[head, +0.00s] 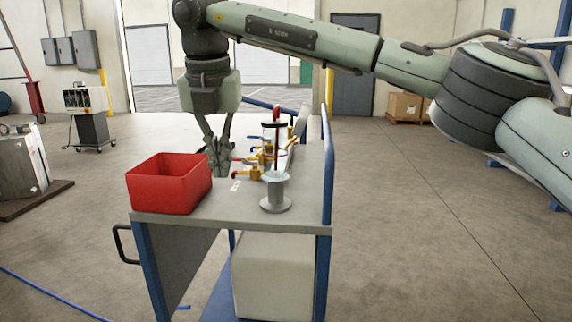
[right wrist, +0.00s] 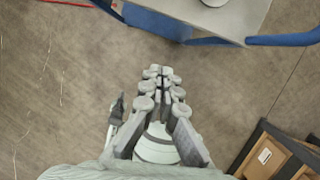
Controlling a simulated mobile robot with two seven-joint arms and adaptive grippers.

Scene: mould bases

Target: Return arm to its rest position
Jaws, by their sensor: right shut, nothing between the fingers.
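My right arm (head: 300,38) comes in from the right across the top of the head view, with its wrist bent down. My right gripper (head: 221,172) hangs with its fingers down and together, and nothing is between them. In the head view it appears in front of the cart top, beside the red bin. In the right wrist view the gripper (right wrist: 162,72) has bare floor behind it, and a corner of the cart (right wrist: 225,18) shows at the top edge. My left gripper is not in view.
The cart (head: 230,219) has blue posts and carries a red bin (head: 168,190), a grey flanged stand (head: 276,204) and several brass-coloured fittings (head: 247,174). A cardboard box (head: 404,107) sits by the back wall. The floor right of the cart is clear.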

